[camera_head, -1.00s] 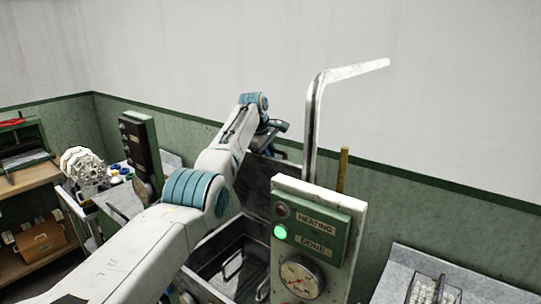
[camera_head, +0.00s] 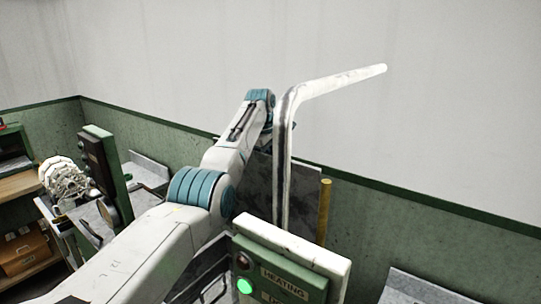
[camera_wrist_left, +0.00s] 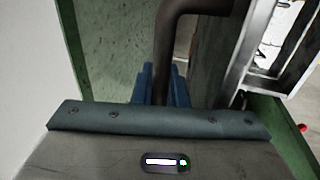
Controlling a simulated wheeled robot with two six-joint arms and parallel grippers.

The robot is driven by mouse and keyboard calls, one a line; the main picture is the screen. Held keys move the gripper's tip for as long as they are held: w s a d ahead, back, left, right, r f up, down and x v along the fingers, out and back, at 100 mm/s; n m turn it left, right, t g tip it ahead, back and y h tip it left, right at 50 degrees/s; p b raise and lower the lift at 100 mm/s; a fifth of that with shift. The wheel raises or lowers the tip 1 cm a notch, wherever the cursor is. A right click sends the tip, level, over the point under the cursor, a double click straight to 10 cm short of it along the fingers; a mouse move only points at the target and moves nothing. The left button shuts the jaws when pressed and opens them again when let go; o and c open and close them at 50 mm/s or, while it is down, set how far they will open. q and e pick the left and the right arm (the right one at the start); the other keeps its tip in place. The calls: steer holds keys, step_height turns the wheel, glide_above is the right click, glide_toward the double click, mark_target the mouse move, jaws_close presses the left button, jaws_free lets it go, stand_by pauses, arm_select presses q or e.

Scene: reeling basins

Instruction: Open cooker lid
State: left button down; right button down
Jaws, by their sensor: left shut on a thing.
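The cooker lid (camera_head: 259,190) is a dark grey panel standing raised at the back of the cooker (camera_head: 212,272), partly behind my left arm and a bent metal pipe. In the left wrist view, the blue fingers of my left gripper (camera_wrist_left: 161,84) are shut on the lid's dark bent handle (camera_wrist_left: 181,25). A grey face beside the handle looks like the lid (camera_wrist_left: 208,55). In the head view, my left gripper is mostly hidden behind the arm's end and the pipe. My right gripper is in no view.
The bent pipe (camera_head: 283,150) rises close to the arm's right. A control panel (camera_head: 285,270) with a lit green lamp stands in front. A brass rod (camera_head: 323,212) is behind it. A second control post (camera_head: 105,170) stands at left, near the green and white wall.

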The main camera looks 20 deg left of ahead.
arm_select(q)
steer(key=shift+s+f, duration=0.15)
steer(key=shift+f, duration=0.1)
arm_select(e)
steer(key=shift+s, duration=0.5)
